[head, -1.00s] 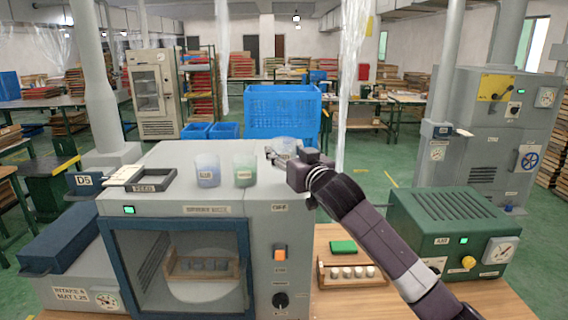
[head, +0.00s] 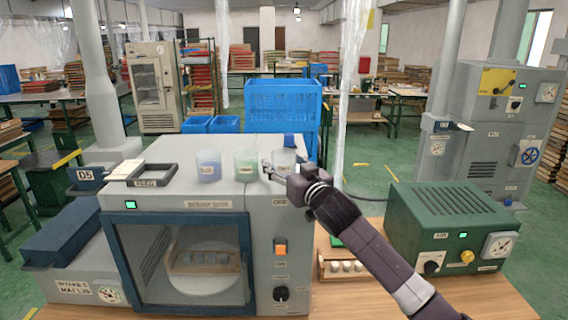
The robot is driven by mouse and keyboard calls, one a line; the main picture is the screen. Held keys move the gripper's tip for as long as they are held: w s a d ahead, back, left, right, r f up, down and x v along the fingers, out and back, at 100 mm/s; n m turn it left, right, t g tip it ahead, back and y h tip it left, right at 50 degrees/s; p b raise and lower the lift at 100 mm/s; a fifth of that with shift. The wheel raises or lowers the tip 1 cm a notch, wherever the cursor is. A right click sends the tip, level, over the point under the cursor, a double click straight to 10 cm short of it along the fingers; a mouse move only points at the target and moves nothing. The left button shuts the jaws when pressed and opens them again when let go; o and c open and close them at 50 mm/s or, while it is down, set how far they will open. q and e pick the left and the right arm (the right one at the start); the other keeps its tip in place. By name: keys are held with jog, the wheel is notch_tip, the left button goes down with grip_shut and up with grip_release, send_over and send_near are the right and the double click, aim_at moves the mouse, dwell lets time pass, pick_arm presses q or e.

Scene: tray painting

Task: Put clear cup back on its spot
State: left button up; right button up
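The clear cup (head: 285,157) is at the right end of the row on top of the grey oven (head: 170,204). It is upright, beside the labelled green cup (head: 246,161) and level with it; the labelled blue cup (head: 208,166) is further left. My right gripper (head: 270,171) is at the lower part of the clear cup, with its fingers around it. The gripper and wrist hide the cup's base, so I cannot tell whether it touches the oven top. My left gripper is out of view.
A dark tray (head: 131,171) lies left of the cups. A small dark blue thing (head: 291,140) shows behind the clear cup. A rack of small jars (head: 343,267) is on the table under my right arm, left of the green box machine (head: 450,222).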

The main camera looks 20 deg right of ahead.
jog(key=shift+r, duration=0.15)
jog(key=shift+s, duration=0.45)
jog(key=s+d+b, duration=0.1)
jog(key=s+b, duration=0.3)
jog(key=s, duration=0.7)
jog(key=shift+d, duration=0.15)
